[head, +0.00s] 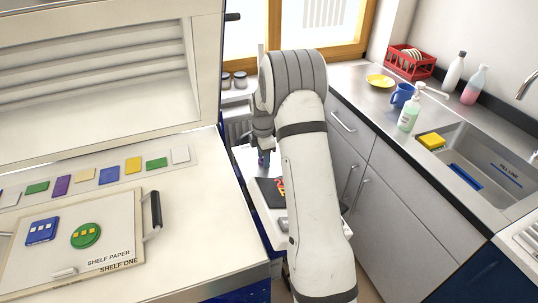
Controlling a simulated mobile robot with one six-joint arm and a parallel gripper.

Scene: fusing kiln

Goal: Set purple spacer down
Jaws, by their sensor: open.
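My gripper (262,152) is beyond my arm, low over a white surface (246,160) beside the kiln's blue stand. It is small in the view and partly hidden by the arm. A small purple patch shows at its fingertips; I cannot tell whether this is the purple spacer or part of the gripper. A purple piece (61,186) lies in the row of coloured pieces on a strip (110,173) at the left, far from my gripper. A dark sheet with red and yellow marks (270,190) lies on the white surface, just below the gripper in the picture.
A shelf board (120,226) with a black handle (155,209) holds a blue square (42,231) and a green disc (86,236). The open kiln (100,90) stands behind. At the right are a counter with a sink (480,160), a blue mug (402,95) and bottles.

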